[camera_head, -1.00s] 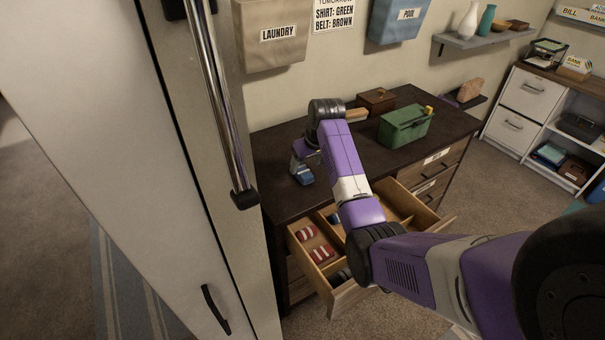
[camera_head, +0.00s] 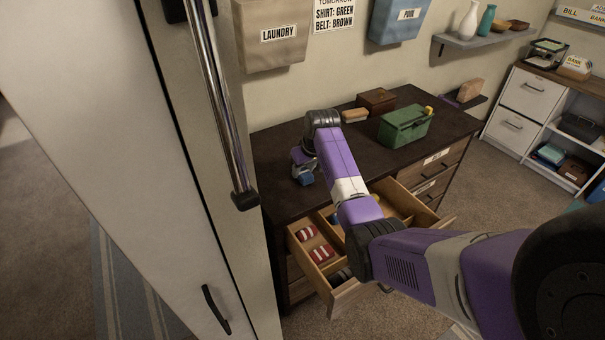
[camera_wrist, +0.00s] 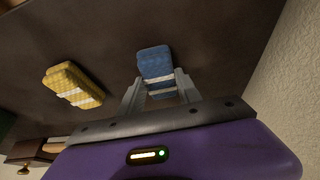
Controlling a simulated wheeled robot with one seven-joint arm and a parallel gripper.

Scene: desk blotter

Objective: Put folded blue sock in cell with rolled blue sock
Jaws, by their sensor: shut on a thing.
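The folded blue sock (camera_wrist: 156,68), with pale stripes near one end, is between the fingers of my gripper (camera_wrist: 158,92) in the wrist view. My gripper is shut on it. In the head view, my gripper (camera_head: 304,172) and the blue sock (camera_head: 306,180) are at the left part of the dark desk top, behind the open drawer (camera_head: 348,297). The drawer is divided into cells. A small patch of blue (camera_head: 333,218) shows in a cell beside my arm; I cannot tell its shape. My arm hides much of the drawer's middle.
Red-and-white rolled socks (camera_head: 321,253) lie in the drawer's left cells. A yellow folded sock (camera_wrist: 72,85) lies on the desk in the wrist view. A green box (camera_head: 405,126), a brown box (camera_head: 377,101) and a tan block (camera_head: 355,115) stand on the desk. A tall cabinet is close at left.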

